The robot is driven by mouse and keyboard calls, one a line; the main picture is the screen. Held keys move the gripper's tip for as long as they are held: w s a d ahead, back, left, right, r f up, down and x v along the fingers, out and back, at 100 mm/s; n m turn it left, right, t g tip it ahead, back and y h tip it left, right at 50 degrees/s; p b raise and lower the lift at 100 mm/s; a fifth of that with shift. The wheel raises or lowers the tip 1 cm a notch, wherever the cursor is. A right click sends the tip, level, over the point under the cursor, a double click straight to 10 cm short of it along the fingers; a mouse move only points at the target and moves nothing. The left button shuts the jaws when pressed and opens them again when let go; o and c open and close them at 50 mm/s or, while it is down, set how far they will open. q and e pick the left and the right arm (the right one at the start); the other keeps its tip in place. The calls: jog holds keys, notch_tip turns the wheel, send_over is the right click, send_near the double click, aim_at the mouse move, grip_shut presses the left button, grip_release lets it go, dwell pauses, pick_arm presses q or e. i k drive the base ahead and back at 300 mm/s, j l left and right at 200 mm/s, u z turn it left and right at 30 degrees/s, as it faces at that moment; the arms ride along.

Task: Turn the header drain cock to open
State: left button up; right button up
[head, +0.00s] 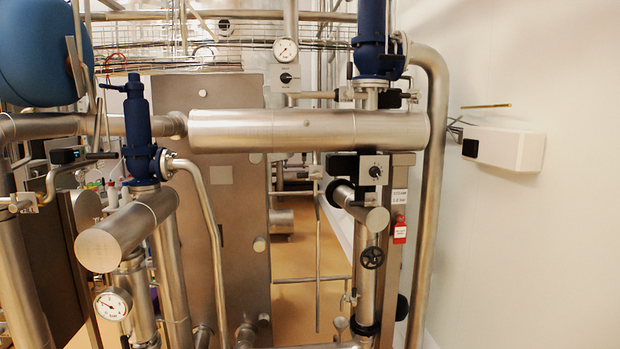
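A wide steel horizontal cylinder (310,130), which looks like the header, crosses the middle of the head view. A small cock with a thin handle (348,296) sits low beside the right vertical pipe (366,265). I cannot tell for sure that it is the header drain cock, nor whether it is open or closed. Neither of my grippers is in view.
Blue valves stand at left (140,125) and upper right (371,40). Gauges show at top (285,50) and lower left (113,304). A red tag (400,231) hangs on a post. A white wall box (504,148) is at right. Pipes crowd the middle; some floor (305,262) shows behind.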

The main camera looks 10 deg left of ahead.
aim_at(316, 173)
jog(key=i+j+z, duration=0.15)
jog(key=z, duration=0.3)
jog(key=i+j+z, duration=0.15)
jog(key=j+z, duration=0.15)
jog(key=z, duration=0.15)
jog(key=j+z, duration=0.3)
jog(key=z, duration=0.2)
jog(key=i, duration=0.05)
